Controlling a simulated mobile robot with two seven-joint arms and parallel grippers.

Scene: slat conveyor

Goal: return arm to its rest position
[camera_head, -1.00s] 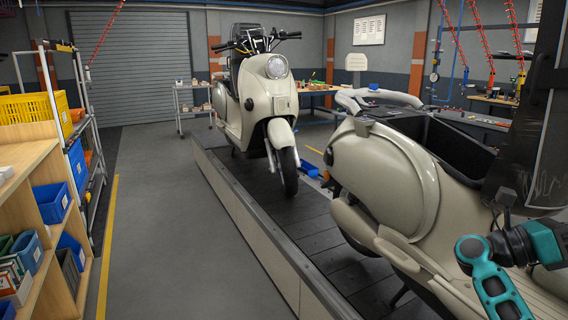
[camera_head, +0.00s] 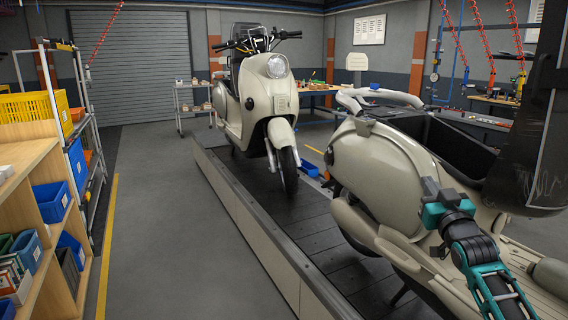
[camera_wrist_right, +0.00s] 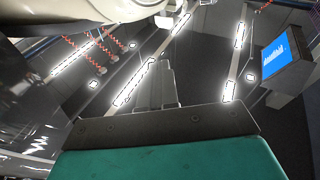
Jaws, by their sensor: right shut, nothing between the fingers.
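My right gripper (camera_head: 430,187) is at the lower right of the head view, on a teal and black arm that comes in from the bottom right. It points upward, in front of the near cream scooter (camera_head: 385,178) as seen from the head. I cannot tell its exact distance from the bodywork. In the right wrist view the gripper's grey fingers (camera_wrist_right: 160,86) are together with nothing between them. My left gripper is not in view.
A second cream scooter (camera_head: 268,95) stands farther back on the slat conveyor (camera_head: 315,232). A wooden shelf (camera_head: 45,165) with blue bins is at the left. The grey floor between the shelf and conveyor is clear. A screen (camera_wrist_right: 287,53) shows in the wrist view.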

